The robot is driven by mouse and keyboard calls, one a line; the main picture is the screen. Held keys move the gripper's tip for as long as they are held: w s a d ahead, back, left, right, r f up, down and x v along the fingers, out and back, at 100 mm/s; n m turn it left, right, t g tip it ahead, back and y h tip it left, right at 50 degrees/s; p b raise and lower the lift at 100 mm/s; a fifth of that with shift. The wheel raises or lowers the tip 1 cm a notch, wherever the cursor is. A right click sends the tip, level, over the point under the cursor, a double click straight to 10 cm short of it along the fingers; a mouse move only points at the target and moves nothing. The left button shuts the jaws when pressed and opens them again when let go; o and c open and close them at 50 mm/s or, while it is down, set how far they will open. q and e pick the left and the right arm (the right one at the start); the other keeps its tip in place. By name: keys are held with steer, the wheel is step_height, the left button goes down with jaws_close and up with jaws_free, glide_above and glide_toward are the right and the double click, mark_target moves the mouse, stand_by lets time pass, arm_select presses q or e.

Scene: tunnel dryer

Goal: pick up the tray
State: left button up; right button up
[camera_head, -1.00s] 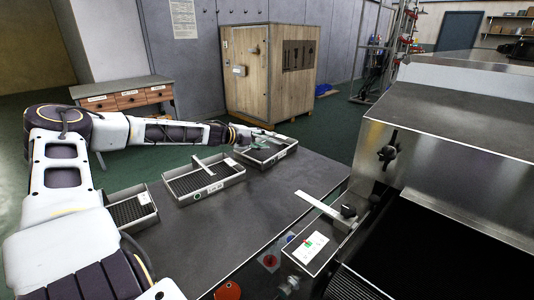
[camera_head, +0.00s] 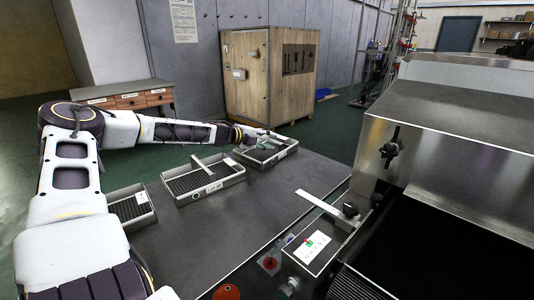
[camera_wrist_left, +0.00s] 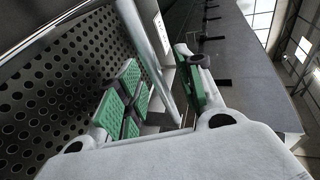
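Three shallow grey trays with dark perforated floors lie on the dark table: a far tray (camera_head: 281,158), a middle tray (camera_head: 213,190) with a pale bar across it, and a near tray (camera_head: 140,221) partly hidden by my arm. My left gripper (camera_head: 262,144) is over the far tray. In the left wrist view its green-padded fingers (camera_wrist_left: 160,85) stand apart, on either side of a pale metal bar (camera_wrist_left: 150,50) of the tray. The perforated floor (camera_wrist_left: 55,85) lies to the left. I cannot tell whether either pad touches the bar. My right gripper is out of view.
A steel dryer housing (camera_head: 450,130) with a dark opening fills the right side. A flat metal arm (camera_head: 318,202) juts over the table edge beside it. A wooden crate (camera_head: 255,75) and a drawer bench (camera_head: 125,95) stand behind. The table right of the trays is clear.

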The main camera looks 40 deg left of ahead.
arm_select(q)
steer(key=shift+c, duration=0.3)
jaws_close()
stand_by(0.3)
